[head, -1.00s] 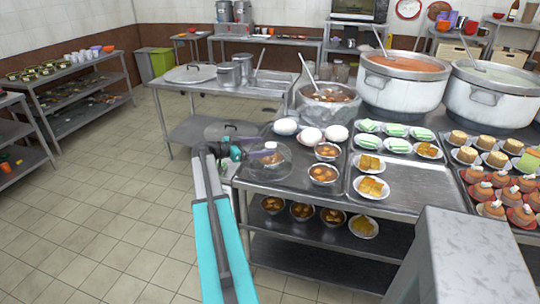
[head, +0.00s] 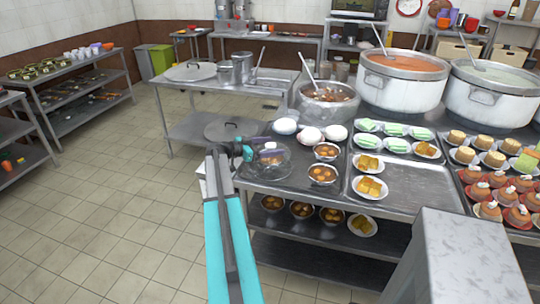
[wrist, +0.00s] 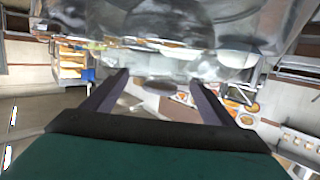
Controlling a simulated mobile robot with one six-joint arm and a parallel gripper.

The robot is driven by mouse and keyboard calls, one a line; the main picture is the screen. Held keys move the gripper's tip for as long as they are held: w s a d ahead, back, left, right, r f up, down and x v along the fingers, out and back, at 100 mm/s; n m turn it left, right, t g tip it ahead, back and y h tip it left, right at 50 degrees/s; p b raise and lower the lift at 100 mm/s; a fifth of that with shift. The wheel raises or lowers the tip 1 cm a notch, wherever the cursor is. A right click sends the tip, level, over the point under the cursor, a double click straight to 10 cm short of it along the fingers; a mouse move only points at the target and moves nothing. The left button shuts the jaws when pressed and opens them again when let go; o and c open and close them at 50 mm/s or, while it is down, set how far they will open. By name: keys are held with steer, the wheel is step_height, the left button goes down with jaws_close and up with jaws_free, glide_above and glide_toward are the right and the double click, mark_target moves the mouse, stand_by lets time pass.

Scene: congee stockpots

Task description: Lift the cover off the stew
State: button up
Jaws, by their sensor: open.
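A clear, domed cover (head: 276,170) sits at the left end of the metal counter in the head view. It also fills the top of the wrist view as a shiny transparent shape (wrist: 160,22). What lies under it is hard to make out. My gripper (head: 255,150) is at the cover's left side, partly overlapping it in the head view. Its two fingers (wrist: 158,88) are spread and point toward the cover; I cannot tell whether they touch it. Small bowls of brown stew (head: 322,174) stand uncovered just right of the cover.
White rounded items (head: 309,135) lie behind the cover. A tray of plated food (head: 396,180) is to the right. Large pots (head: 402,84) stand at the back. A grey block (head: 470,255) is at front right. The tiled floor at left is clear.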

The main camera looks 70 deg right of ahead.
steer(key=shift+f, duration=0.1)
steer(key=c, duration=1.7)
steer(key=shift+r+b, duration=1.45)
steer(key=shift+r, duration=3.7)
